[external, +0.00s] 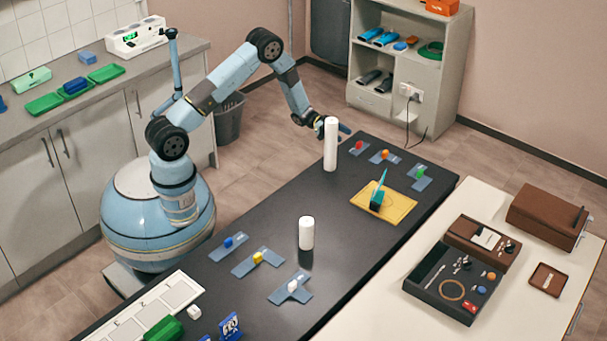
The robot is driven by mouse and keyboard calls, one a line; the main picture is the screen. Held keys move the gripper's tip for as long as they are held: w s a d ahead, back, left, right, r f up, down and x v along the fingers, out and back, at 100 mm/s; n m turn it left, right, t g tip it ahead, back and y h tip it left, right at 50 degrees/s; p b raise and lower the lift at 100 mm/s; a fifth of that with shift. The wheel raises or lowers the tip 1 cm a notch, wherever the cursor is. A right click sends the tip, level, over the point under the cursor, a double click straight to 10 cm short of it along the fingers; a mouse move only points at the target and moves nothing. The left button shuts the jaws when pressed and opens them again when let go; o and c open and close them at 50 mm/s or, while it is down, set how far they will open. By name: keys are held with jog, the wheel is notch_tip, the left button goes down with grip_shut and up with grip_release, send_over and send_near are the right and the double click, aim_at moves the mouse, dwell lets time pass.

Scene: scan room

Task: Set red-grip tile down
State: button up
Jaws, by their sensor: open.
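The red-grip tile (351,151) is a flat blue-grey plate with a small red grip on top. It lies on the far end of the dark table (262,210). My gripper (345,131) is open at the far left edge of the table, just above and left of the red-grip tile. It looks apart from the red grip. A tall white cylinder (330,147) stands upright in front of my gripper and hides part of it. Whether anything is between the fingers is hard to see at this size.
An orange-grip tile (377,158) and a green-grip tile (416,182) lie to the right. A yellow mat (401,210) carries a green holder (377,199). A shorter white cylinder (306,233) stands mid-table. Blue-, yellow- and white-grip tiles lie nearer. The table between the cylinders is clear.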

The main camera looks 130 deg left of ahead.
jog(key=shift+s+r, duration=0.1)
jog(key=shift+s, duration=1.2)
